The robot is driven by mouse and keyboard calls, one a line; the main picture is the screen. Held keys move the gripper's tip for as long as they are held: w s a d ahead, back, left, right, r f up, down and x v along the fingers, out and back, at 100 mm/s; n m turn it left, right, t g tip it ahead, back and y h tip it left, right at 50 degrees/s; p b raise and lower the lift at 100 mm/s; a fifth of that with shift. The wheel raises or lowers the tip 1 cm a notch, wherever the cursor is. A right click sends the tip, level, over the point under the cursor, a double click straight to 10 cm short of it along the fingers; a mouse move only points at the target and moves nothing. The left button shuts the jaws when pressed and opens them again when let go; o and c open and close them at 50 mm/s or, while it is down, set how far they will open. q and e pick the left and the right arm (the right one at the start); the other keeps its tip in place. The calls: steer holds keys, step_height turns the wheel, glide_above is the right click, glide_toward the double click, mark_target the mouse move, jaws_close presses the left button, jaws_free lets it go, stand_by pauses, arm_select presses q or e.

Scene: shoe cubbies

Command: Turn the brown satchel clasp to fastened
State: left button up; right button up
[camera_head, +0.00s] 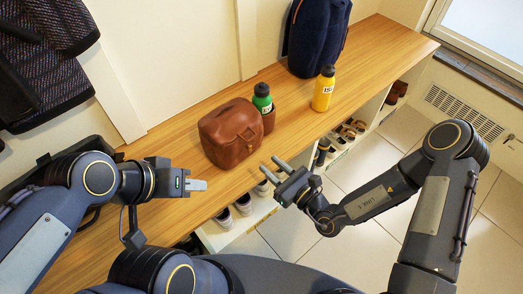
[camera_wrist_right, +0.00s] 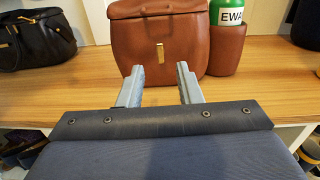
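The brown satchel (camera_head: 229,134) stands upright on the wooden bench top. In the right wrist view the satchel (camera_wrist_right: 157,56) fills the upper middle, with its small brass clasp (camera_wrist_right: 159,52) upright on the front. In the head view the clasp (camera_head: 248,136) is small. My right gripper (camera_head: 270,170) is open and empty, in front of the satchel and apart from it; its two fingers (camera_wrist_right: 160,72) point toward the satchel below the clasp. My left gripper (camera_head: 204,185) is left of the satchel, over the bench; its fingers look close together, but any gap is unclear.
A green bottle (camera_head: 262,98) sits in a brown holder (camera_head: 269,121) beside the satchel. A yellow bottle (camera_head: 323,89) and a navy backpack (camera_head: 318,36) stand farther right on the bench (camera_head: 180,140). A black bag (camera_wrist_right: 36,40) is at left. Shoes fill the cubbies below.

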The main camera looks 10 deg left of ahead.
mark_target(251, 148)
steer(key=b+x, duration=0.1)
steer(key=x, duration=0.6)
steer(key=shift+f+b, duration=0.15)
steer(key=shift+b, duration=0.25)
steer(key=shift+w+a, duration=0.2)
steer(key=shift+a, duration=0.1)
jaws_close()
